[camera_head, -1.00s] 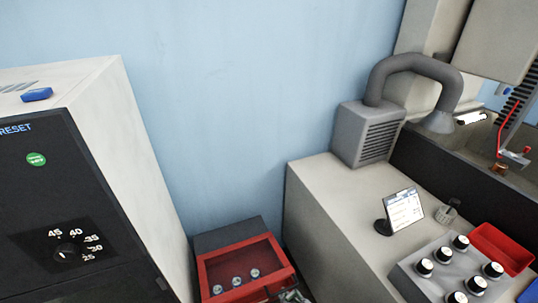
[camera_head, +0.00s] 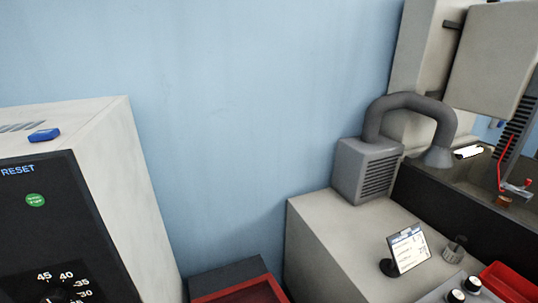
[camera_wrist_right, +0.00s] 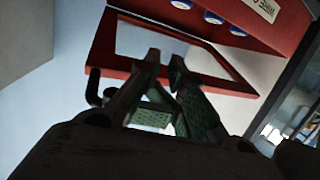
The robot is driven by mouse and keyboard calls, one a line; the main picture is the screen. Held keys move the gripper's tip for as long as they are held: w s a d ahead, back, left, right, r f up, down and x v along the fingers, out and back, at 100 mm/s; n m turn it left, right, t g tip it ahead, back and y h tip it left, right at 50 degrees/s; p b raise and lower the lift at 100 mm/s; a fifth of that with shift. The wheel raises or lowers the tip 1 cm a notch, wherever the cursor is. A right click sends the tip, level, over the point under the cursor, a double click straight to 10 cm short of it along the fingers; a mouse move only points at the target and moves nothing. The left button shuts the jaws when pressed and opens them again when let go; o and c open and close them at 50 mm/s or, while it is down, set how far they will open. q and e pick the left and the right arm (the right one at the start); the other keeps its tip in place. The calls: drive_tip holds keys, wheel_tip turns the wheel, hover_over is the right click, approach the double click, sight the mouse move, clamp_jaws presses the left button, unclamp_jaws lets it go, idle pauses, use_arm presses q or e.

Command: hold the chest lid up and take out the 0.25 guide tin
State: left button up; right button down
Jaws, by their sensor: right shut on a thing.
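The red chest (camera_head: 240,292) shows only its back part at the bottom edge of the head view. In the right wrist view, the red-framed chest lid (camera_wrist_right: 103,45) has a clear pane. Several round tins with blue rims (camera_wrist_right: 213,17) show beyond the frame; their sizes cannot be read. My left gripper is not in view.
A white cabinet with a dial (camera_head: 60,297) stands at left. At right a bench holds a grey extractor (camera_head: 368,170), a small display (camera_head: 408,250), black-and-white knobs (camera_head: 456,296) and a red tray (camera_head: 512,284). A white label (camera_wrist_right: 262,10) is on the chest.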

drive_tip(key=shift+w+a+r, duration=0.1)
drive_tip(key=shift+w+r, duration=0.15)
drive_tip(key=shift+r, duration=0.4)
drive_tip(key=shift+w+a+r, duration=0.15)
drive_tip(key=shift+w+r, duration=0.1)
drive_tip(key=shift+r, duration=0.45)
drive_tip(key=shift+w+a+r, duration=0.1)
drive_tip(key=shift+w+r, duration=0.15)
drive_tip(key=shift+r, duration=0.4)
drive_tip(key=shift+w+a+r, duration=0.15)
drive_tip(key=shift+w+r, duration=0.2)
drive_tip(key=shift+r, duration=0.3)
drive_tip(key=shift+w+a+r, duration=0.1)
drive_tip(key=shift+w+r, duration=0.2)
drive_tip(key=shift+r, duration=0.3)
drive_tip(key=shift+w+a+r, duration=0.15)
drive_tip(key=shift+w+r, duration=0.2)
drive_tip(key=shift+r, duration=0.4)
drive_tip(key=shift+w+a+r, duration=0.25)
drive_tip(key=shift+w+r, duration=0.35)
drive_tip(key=shift+r, duration=0.25)
drive_tip(key=shift+w+a+r, duration=0.25)
drive_tip(key=shift+w+r, duration=0.35)
drive_tip(key=shift+r, duration=0.2)
